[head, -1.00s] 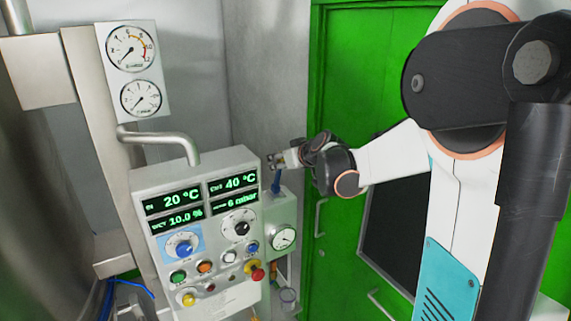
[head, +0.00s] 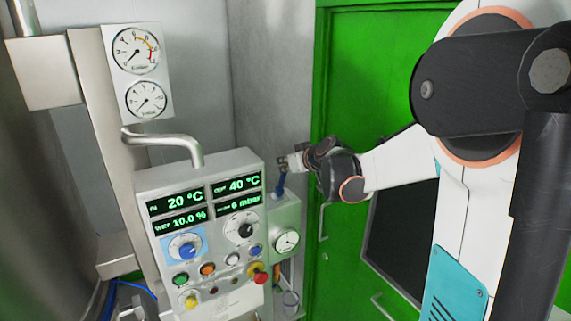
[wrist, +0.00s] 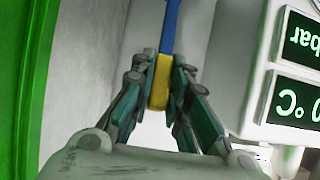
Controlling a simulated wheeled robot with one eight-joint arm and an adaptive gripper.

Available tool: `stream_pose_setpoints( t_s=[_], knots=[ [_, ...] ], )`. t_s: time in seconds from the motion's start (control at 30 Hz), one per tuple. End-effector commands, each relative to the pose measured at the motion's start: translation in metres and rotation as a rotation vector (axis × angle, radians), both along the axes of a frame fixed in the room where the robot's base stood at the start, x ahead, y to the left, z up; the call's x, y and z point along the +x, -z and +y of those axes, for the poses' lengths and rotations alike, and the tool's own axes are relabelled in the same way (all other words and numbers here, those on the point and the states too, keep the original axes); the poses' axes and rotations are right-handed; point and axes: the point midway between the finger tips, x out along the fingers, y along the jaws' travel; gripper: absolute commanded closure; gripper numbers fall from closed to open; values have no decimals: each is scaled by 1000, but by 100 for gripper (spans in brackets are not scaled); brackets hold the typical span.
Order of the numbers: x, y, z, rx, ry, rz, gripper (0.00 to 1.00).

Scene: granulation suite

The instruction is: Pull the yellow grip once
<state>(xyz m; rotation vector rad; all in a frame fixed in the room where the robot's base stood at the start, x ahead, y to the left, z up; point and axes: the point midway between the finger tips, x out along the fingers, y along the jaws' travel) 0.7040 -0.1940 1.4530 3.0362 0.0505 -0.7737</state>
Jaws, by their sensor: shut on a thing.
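The yellow grip (wrist: 161,82) sits between my gripper's fingers in the wrist view, at the end of a blue handle or lever (wrist: 170,28). My gripper (wrist: 160,98) is shut on the yellow grip, with a finger on each side of it. In the head view my gripper (head: 284,163) is at the top of the blue lever (head: 281,184), above a small grey box with a round gauge (head: 286,241). The fingers hide the yellow grip there.
The grey control panel (head: 222,186) with lit displays, knobs and buttons stands close to the left of my gripper. A green door (head: 357,90) is behind and to the right. A bent steel pipe (head: 171,140) and two gauges are at the left.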

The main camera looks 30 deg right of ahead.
Motion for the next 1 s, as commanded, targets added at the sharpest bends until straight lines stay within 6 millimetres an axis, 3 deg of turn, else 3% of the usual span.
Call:
stream_pose_setpoints(
  t_s=[0.23, 0.67, 1.0],
  knots=[
    [-20, 11, 0, 0, -1, 3, 98],
    [-24, 13, 0, 0, -1, 3, 98],
    [-45, 30, -1, -1, 0, 2, 98]
  ],
)
